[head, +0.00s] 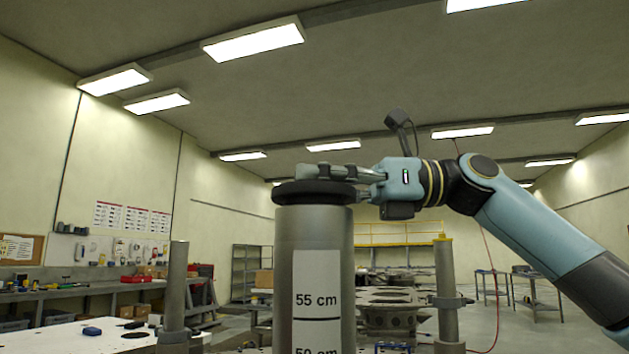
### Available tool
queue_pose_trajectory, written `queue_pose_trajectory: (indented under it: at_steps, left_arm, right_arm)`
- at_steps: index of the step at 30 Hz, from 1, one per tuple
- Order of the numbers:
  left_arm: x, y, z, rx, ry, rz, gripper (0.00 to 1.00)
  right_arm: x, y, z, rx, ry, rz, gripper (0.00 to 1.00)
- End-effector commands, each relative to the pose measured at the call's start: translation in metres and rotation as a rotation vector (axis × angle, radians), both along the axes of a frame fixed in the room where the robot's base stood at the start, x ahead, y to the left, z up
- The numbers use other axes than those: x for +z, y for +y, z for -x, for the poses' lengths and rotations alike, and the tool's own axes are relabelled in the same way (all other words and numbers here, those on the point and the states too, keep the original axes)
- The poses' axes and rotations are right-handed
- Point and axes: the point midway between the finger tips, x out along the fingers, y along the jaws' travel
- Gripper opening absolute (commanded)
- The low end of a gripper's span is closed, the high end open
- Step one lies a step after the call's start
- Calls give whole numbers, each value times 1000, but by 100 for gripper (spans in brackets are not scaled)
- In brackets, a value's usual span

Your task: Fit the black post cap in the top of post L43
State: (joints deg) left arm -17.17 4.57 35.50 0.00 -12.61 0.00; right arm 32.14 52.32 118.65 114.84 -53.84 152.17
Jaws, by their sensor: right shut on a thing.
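A thick grey post (312,235) stands upright in the middle of the head view. It bears a white scale marked 55 cm and 50 cm; no L43 label shows. The black post cap (300,195) is at the top of this post, its wide rim over the post's upper edge. I cannot tell whether it is seated or slightly above. My right gripper (322,171) comes in from the right, level, and is shut on the upper part of the cap. The fingers hide the part they hold. My left gripper is not in view.
A thinner grey post (178,285) stands at the left and another with a yellow top (444,285) at the right. Behind are a turret plate stack (390,300), a white table (80,340) and a long workbench (110,287).

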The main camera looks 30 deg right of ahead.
Motion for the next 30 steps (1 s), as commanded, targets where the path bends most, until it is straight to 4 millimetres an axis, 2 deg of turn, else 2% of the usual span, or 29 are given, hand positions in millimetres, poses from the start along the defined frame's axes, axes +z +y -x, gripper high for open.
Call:
queue_pose_trajectory:
  at_steps: [11,30]
  left_arm:
    - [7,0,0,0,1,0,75]
    - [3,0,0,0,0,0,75]
  right_arm:
    - [1,0,0,0,0,-1,22]
    - [-5,0,0,0,0,-1,22]
